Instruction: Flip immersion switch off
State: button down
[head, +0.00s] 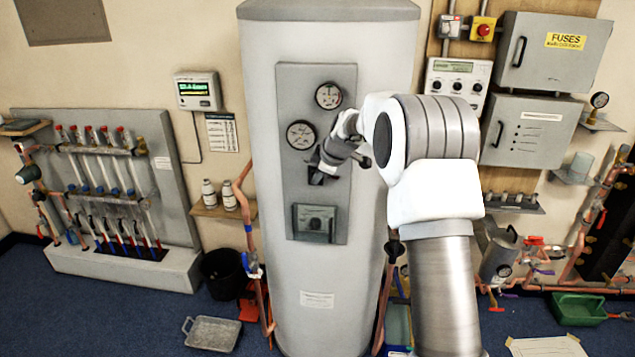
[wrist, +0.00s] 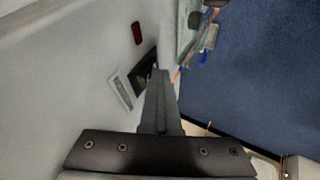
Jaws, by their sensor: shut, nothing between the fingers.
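My gripper (head: 322,166) is in front of the grey panel (head: 285,105) on the tall pale cylinder (head: 262,300), below and between the two round gauges. In the wrist view my gripper (wrist: 159,75) is shut and empty. Its fingertips are beside a dark, framed part (wrist: 144,68) that looks like the switch, with a white label (wrist: 121,91) next to it and a red oval (wrist: 137,33) nearby. The fingers partly cover the dark part, so its position is unclear, and I cannot tell whether they touch it. In the head view my gripper hides this spot.
Two gauges (head: 328,96) (head: 301,135) sit above my gripper, and a grey control box (head: 315,222) sits below it. Grey fuse boxes (head: 553,52) hang at right. Copper pipes (head: 247,215) flank the cylinder. A metal tray (head: 212,333) lies on the blue floor.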

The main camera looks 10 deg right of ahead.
jog(key=shift+w+r, duration=0.1)
jog(key=shift+r, duration=0.1)
jog(key=shift+d+r, duration=0.1)
jog(key=shift+r, duration=0.75)
